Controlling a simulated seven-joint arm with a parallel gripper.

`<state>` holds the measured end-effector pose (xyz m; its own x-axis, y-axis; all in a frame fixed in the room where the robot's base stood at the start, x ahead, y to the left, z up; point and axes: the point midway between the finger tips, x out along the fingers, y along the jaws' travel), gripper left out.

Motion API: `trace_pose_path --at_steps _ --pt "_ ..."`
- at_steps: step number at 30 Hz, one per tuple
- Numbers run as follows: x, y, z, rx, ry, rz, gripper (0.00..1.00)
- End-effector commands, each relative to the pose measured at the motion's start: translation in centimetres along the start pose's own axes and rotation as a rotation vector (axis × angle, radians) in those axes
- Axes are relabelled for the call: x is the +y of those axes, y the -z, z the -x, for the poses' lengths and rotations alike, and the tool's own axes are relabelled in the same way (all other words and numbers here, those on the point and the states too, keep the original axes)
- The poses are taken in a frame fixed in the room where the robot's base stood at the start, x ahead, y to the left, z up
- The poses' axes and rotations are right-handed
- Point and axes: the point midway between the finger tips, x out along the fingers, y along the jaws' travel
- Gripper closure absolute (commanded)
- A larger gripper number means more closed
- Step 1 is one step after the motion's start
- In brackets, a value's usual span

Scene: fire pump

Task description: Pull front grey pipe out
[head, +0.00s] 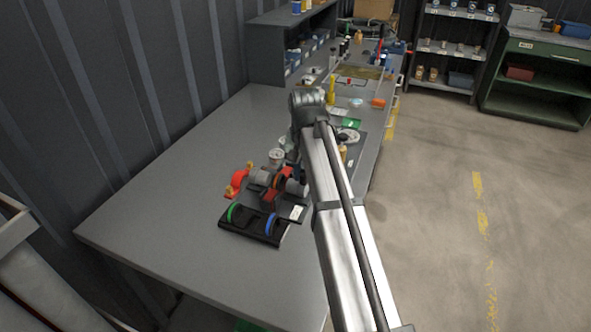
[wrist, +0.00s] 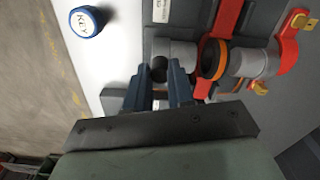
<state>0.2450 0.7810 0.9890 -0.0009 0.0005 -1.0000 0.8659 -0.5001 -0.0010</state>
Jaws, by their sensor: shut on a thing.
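The fire pump has a red body (head: 280,177) on a dark base on the bench. The front grey pipe (wrist: 176,52) is a short grey cylinder with a dark round opening, beside the orange ring (wrist: 213,58) of the pump. It also shows in the head view (head: 295,187), partly behind my arm. My gripper (wrist: 158,73) has its two dark blue fingers on either side of the pipe's open end and is shut on it. In the head view the fingers are hidden by my arm. The pipe still lines up with the ring; any gap is unclear.
Another grey pipe (wrist: 250,62) with red and yellow fittings (wrist: 290,40) lies beyond the ring. A blue KEY cap (wrist: 87,21) is at upper left. A black holder (head: 253,226) with green and blue rings stands in front. The bench's left side (head: 165,215) is clear.

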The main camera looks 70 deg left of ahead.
Motion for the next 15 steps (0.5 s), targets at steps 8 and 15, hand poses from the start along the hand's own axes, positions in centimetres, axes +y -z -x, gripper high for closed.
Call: trace_pose_path --at_steps 8,15 --pt "1.77 -0.48 -0.02 -0.001 -0.005 -0.002 1.00" --pt "1.83 -0.51 -0.03 -0.001 -0.007 -0.003 0.64"
